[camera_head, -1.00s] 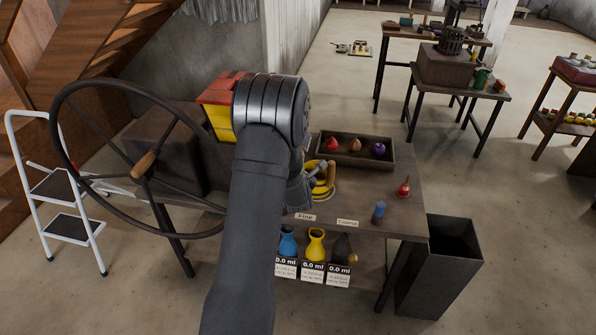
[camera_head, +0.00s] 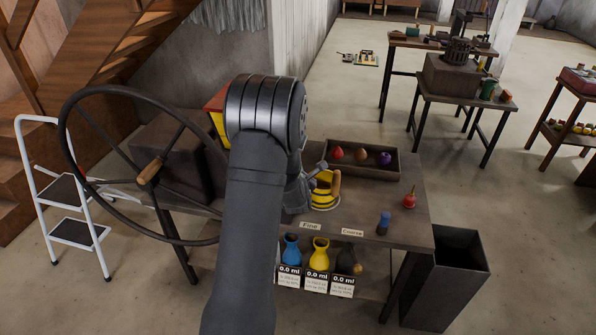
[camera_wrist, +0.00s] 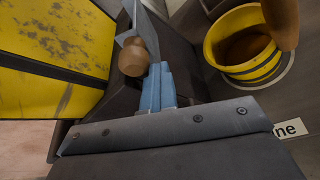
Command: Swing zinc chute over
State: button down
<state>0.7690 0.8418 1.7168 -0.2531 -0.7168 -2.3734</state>
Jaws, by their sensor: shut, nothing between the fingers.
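My gripper (camera_head: 299,192) is mostly behind my arm in the head view, left of the yellow-and-black bucket (camera_head: 322,200). In the wrist view, closed blue-grey fingers (camera_wrist: 157,88) appear beside a round wooden knob (camera_wrist: 133,58); I cannot tell whether they touch it. They hold nothing. The bucket also shows at the upper right of the wrist view (camera_wrist: 248,72).
A yellow hopper box (camera_wrist: 50,40) is close on the left in the wrist view. A large handwheel (camera_head: 62,150) stands left of my arm. A tray (camera_head: 345,172) of coloured pieces, a blue weight (camera_head: 383,224) and a red one (camera_head: 409,200) are on the bench.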

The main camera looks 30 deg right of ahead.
jog(key=shift+w+r, duration=0.3)
jog(key=shift+r, duration=0.2)
jog(key=shift+a, duration=0.1)
jog(key=s+a+r, duration=0.2)
jog(key=s+a, duration=0.4)
jog(key=a, duration=0.1)
jog(key=shift+a, duration=0.3)
jog(key=w+d+f, duration=0.2)
jog(key=w+d, duration=0.2)
jog(key=d, duration=0.1)
jog(key=shift+w+d, duration=0.15)
jog(key=shift+d, duration=0.25)
jog(key=shift+a, duration=0.1)
jog(key=shift+s+a+r, duration=0.25)
jog(key=shift+s+a, duration=0.3)
jog(key=shift+a, duration=0.15)
jog(key=shift+s+a+r, duration=0.25)
jog(key=shift+s+a, duration=0.3)
jog(key=shift+a, duration=0.15)
